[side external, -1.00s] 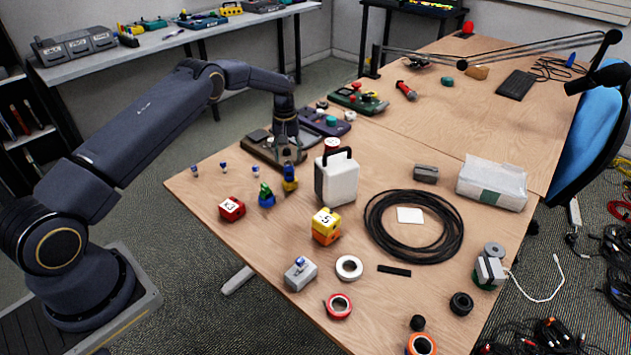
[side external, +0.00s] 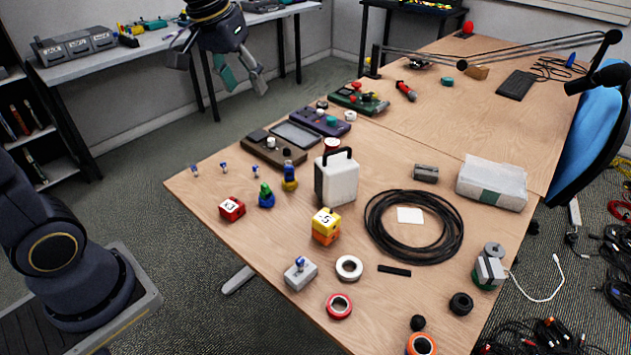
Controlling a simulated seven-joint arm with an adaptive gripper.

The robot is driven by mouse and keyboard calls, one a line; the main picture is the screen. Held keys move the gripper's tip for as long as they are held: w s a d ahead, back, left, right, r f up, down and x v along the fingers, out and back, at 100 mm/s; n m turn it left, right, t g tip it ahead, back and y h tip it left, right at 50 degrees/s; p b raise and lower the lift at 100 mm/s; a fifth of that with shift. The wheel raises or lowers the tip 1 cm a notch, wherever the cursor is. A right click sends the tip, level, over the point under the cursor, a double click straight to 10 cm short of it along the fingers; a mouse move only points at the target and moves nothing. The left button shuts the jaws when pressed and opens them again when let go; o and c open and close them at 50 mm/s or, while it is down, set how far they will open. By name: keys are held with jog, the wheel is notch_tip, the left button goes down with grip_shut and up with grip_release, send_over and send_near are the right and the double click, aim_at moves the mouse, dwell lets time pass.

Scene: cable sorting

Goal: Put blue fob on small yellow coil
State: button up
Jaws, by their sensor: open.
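The blue fob (side external: 291,169) stands upright on the small yellow coil (side external: 290,185), towards the left-back part of the wooden table. It looks in contact with the coil, though the exact seating is too small to tell. My gripper (side external: 228,80) is open and empty, raised high beyond the table's left edge and well away from the fob. Its fingers are spread and point downward.
A blue coil with a green piece (side external: 266,196) stands just left of the yellow coil. A white case (side external: 337,178) with a black handle is close on its right. A brown device (side external: 272,150) lies behind.

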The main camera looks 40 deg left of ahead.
jog(key=s+d+f+m+t, duration=0.1)
jog(key=s, duration=0.7)
jog(key=s+d+f+m+t, duration=0.1)
jog(key=s+d+m, duration=0.1)
jog(key=s, duration=0.6)
jog(key=shift+s+d+f, duration=0.15)
jog(key=shift+d+f, duration=0.1)
jog(key=shift+f, duration=0.15)
